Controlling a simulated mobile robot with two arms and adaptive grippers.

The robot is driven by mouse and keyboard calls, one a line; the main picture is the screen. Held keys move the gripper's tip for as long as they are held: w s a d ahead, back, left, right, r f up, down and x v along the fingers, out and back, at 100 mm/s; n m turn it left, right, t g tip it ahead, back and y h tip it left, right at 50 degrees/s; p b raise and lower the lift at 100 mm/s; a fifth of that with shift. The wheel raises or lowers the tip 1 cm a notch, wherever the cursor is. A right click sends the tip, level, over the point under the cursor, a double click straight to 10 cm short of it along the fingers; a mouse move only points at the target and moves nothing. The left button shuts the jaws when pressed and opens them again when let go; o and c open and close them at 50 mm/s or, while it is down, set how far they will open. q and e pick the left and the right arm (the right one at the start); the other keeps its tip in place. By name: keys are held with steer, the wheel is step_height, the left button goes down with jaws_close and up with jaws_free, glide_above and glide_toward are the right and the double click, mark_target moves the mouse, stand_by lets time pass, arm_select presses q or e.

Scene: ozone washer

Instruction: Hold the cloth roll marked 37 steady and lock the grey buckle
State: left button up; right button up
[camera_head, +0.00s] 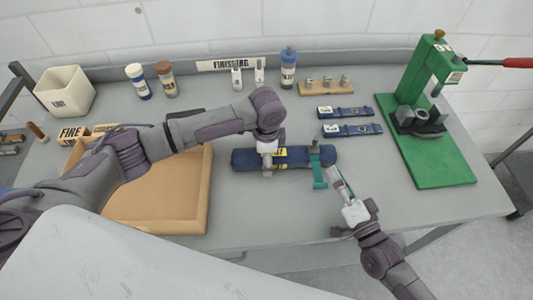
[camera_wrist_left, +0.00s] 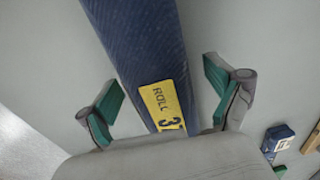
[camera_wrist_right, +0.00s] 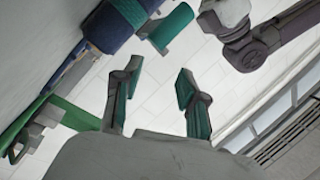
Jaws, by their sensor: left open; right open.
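The dark blue cloth roll (camera_head: 248,160) lies across the bench, with a teal strap (camera_head: 320,180) around its right end. In the left wrist view its yellow label (camera_wrist_left: 165,105) reads "ROLL 3", the last digit partly hidden. My left gripper (camera_head: 268,163) is over the roll's middle, open, its fingers on either side with visible gaps. My right gripper (camera_head: 339,180) is open and empty, just right of the strap's hanging end. In the right wrist view the strap end (camera_wrist_right: 172,28) lies beyond my fingertips (camera_wrist_right: 158,72).
A wooden tray (camera_head: 150,222) lies left of the roll. Two flat blue items (camera_head: 345,113) with pale labels lie behind its right end. A green press (camera_head: 445,165) stands at the right. Bottles and a wooden holder (camera_head: 326,88) line the back. Bare bench lies in front of the roll.

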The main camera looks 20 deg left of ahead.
arm_select(q)
steer(key=shift+c, duration=0.4)
steer(key=c, duration=1.6)
steer(key=shift+c, duration=0.2)
arm_select(e)
steer(key=shift+d, duration=0.1)
steer(key=c, duration=0.7)
steer(key=shift+w+d, duration=0.15)
jaws_close()
steer(key=d+y, duration=0.1)
steer(key=d+f+m+g+y, duration=0.1)
steer(key=d, duration=0.1)
steer(key=d+g+y, duration=0.1)
steer(key=d, duration=0.1)
steer(key=shift+s+d+f+m+y, duration=0.1)
steer(key=shift+s+f+m+y, duration=0.15)
steer(key=shift+f+m+y, duration=0.05)
steer(key=shift+s+d+f+g+y, duration=0.25)
steer(key=shift+s+d+g+y, duration=0.15)
steer(key=shift+d+g, duration=0.15)
steer(key=shift+a, duration=0.1)
